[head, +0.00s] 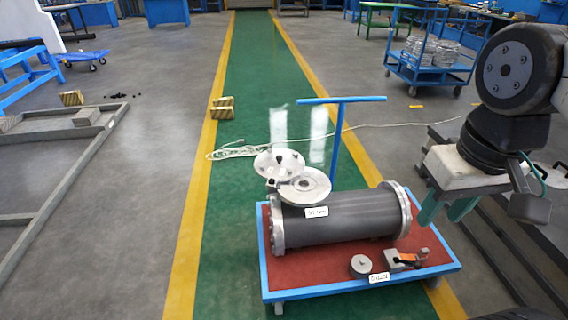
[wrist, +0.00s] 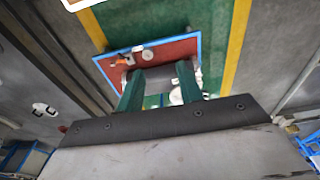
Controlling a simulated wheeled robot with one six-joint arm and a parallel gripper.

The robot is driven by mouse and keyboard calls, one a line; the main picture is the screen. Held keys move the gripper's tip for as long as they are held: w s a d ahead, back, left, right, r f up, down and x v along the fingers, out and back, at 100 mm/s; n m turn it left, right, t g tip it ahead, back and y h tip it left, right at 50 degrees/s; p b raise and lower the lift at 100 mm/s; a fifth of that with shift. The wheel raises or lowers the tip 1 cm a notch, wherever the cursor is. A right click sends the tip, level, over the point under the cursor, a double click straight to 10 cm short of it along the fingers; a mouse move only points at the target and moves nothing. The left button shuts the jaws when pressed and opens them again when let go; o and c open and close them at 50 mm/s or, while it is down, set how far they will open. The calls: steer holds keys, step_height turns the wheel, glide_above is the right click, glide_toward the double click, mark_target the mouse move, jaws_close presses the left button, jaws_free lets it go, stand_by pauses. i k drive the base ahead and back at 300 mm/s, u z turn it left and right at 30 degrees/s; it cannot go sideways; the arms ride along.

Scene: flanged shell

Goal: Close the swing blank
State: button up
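The dark grey flanged shell (head: 340,217) lies on its side on a low cart. A pale round flange (head: 305,187) with a darker centre sits on its top near the left end. The swing blank appears to be the pale disc with small dark studs (head: 278,160), swung off to the back left of that flange and overlapping its edge in the picture. My gripper (head: 447,210), with green fingers, hangs to the right of the shell, apart from it. In the wrist view its fingers (wrist: 158,80) are spread and empty; they partly hide the shell and discs beyond.
The cart has a red top and blue rim (head: 362,290), with a blue T-shaped handle (head: 340,100) behind the shell. A grey round piece (head: 360,266) and an orange-handled tool (head: 408,258) lie at its front. A dark rail frame stands right. Floor left of the cart is clear.

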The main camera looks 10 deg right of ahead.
mark_target(277, 162)
steer(key=z, duration=0.25)
steer(key=i, duration=1.1)
steer(key=u, duration=0.65)
